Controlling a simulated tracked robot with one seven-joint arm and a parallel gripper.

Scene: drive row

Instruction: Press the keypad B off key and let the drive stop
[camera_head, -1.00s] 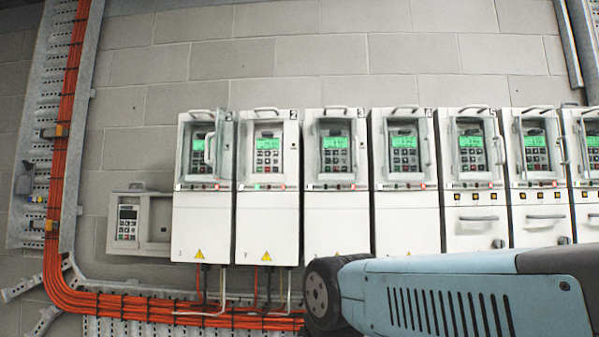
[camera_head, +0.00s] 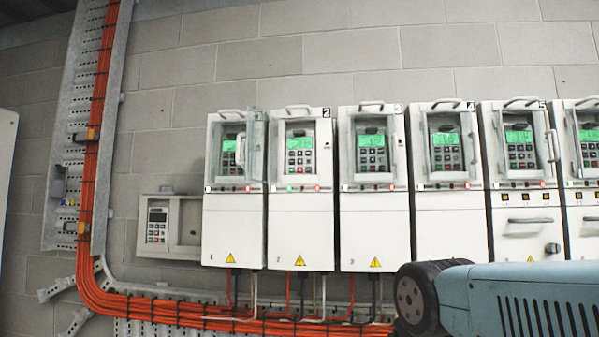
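Several white drives stand in a row on the wall, each with a keypad and a lit green screen. No letter B is readable, so I cannot tell which keypad is keypad B. Drive 1 (camera_head: 234,225) is leftmost, and its clear cover (camera_head: 256,135) appears swung open beside its keypad (camera_head: 231,158). Drive 2 (camera_head: 300,230) shows its keypad (camera_head: 300,158) and a green lamp below it. Drive 3 (camera_head: 374,225) has a keypad (camera_head: 371,156) behind its cover. The off key is too small to tell. My gripper is out of view; only part of my arm shows at lower right.
A small grey box (camera_head: 187,225) with a dark-screened keypad (camera_head: 157,225) is on the wall left of drive 1. Orange cables (camera_head: 93,190) run down a metal tray (camera_head: 66,140) and along below the drives. A pale edge (camera_head: 6,190) shows at far left.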

